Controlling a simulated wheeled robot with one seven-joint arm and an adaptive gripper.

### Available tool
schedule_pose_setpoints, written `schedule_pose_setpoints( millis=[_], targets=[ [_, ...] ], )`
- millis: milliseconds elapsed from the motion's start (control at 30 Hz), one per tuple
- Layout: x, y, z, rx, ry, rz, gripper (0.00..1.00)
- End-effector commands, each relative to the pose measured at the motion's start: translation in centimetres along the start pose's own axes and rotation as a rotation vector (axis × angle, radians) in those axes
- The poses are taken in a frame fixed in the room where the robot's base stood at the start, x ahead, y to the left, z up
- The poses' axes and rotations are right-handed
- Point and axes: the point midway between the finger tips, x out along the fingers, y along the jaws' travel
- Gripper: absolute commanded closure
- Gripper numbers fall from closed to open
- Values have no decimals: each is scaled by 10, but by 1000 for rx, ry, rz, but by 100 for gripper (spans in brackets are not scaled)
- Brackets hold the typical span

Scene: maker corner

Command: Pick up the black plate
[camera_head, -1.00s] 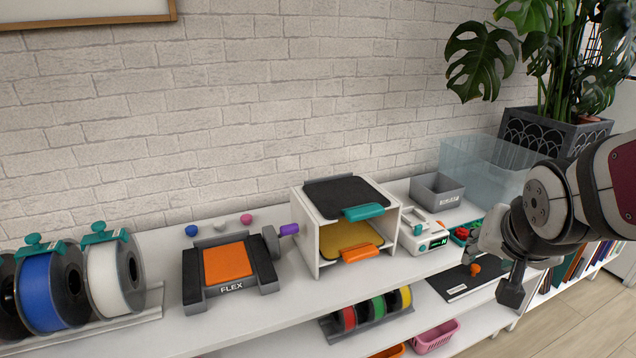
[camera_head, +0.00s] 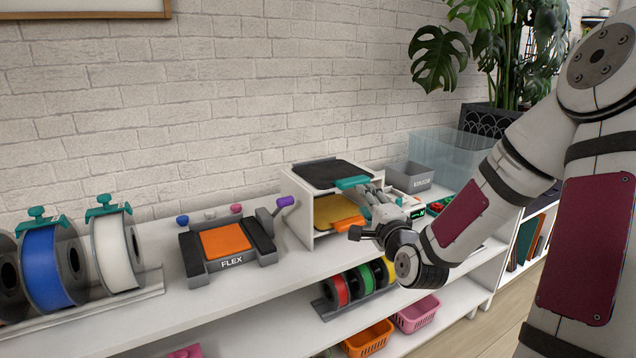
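The black plate (camera_head: 328,171) lies flat on top of a white two-level rack (camera_head: 291,177). Its teal handle (camera_head: 351,183) sticks out over the rack's front right edge. My gripper (camera_head: 372,198) is just in front of and below the handle, with its fingers pointing toward it. The fingertips are close to the handle; whether they touch it, and how far apart they are, I cannot tell. A yellow plate (camera_head: 333,211) with an orange handle (camera_head: 347,224) lies inside the rack below, partly hidden by my gripper.
Left of the rack stands a FLEX device (camera_head: 226,243) with an orange pad, then filament spools (camera_head: 112,252). To the right are a grey bin (camera_head: 412,178) and a clear box (camera_head: 452,156). Coloured spools (camera_head: 357,284) and baskets (camera_head: 368,337) sit on the lower shelf.

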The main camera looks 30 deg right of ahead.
Motion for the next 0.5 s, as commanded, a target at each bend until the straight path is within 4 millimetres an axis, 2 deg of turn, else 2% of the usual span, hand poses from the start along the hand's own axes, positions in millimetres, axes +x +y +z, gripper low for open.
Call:
schedule_pose_setpoints(
  millis=[300, 500],
  targets=[
    [57, 0, 1, -2, -2, -2, 60],
    [78, 0, 0, -3, -1, 0, 60]
  ],
)
